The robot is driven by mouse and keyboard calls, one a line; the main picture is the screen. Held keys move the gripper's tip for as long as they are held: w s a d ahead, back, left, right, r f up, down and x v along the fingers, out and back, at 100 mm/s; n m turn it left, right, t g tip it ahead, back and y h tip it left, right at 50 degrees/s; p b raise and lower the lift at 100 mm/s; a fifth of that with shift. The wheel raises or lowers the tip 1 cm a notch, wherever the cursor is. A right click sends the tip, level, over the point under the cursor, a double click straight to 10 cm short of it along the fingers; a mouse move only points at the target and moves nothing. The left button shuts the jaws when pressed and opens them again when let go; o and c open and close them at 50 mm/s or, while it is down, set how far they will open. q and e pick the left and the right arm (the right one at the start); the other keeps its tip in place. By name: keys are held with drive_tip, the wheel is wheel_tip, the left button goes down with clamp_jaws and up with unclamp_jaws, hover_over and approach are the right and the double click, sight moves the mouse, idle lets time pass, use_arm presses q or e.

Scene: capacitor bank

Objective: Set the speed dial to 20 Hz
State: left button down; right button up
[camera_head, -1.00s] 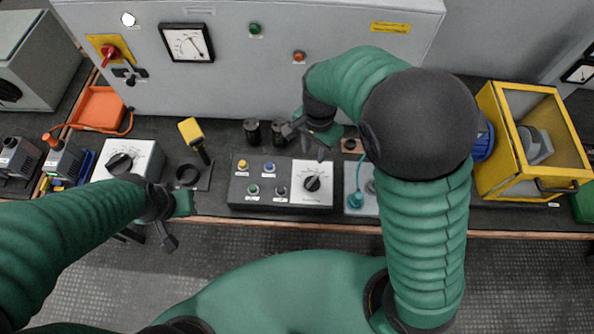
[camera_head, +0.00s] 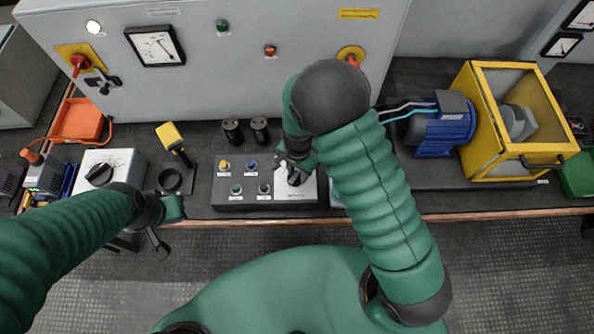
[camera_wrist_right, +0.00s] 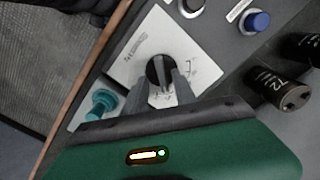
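A black dial (camera_wrist_right: 161,71) with a pointer bar sits on a white scale plate (camera_wrist_right: 150,40) in the right wrist view. The lettering is too small to read. In the head view the plate (camera_head: 309,194) is at the right end of a grey button box, and my right gripper (camera_head: 295,172) covers most of the dial. In the wrist view my right gripper's (camera_wrist_right: 163,84) two fingers are apart, one on each side of the dial; contact is not clear. My left gripper (camera_head: 158,240) hangs near the table's front edge, away from the dial; its fingers are unclear.
The button box (camera_head: 225,197) has several coloured buttons. Two black cylinders (camera_head: 245,131) stand behind it. Left are a yellow-headed tool (camera_head: 171,137) and a white box (camera_head: 122,165) with another black dial. Right are a blue motor (camera_head: 436,132) and a yellow cage (camera_head: 463,85).

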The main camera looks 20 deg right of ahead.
drive_tip(key=shift+c, duration=0.7)
drive_tip(key=shift+a, duration=0.15)
drive_tip(key=shift+c, duration=1.1)
drive_tip(key=shift+a, duration=0.25)
drive_tip(key=shift+c, duration=1.4)
drive_tip(key=shift+a+r, duration=0.1)
drive_tip(key=shift+a, duration=0.2)
clamp_jaws()
drive_tip(key=shift+d, duration=0.3)
drive_tip(key=shift+a+n, duration=0.15)
drive_tip(key=shift+n, duration=0.65)
drive_tip(key=n+p, duration=0.1)
drive_tip(key=n, duration=0.2)
use_arm(q)
drive_tip(key=shift+a+r+p, duration=0.3)
drive_tip(key=shift+a+r, duration=0.1)
drive_tip(key=shift+r, duration=0.35)
use_arm(e)
drive_tip(key=n, duration=0.4)
drive_tip(key=shift+w+n, duration=0.1)
drive_tip(key=shift+n, duration=0.3)
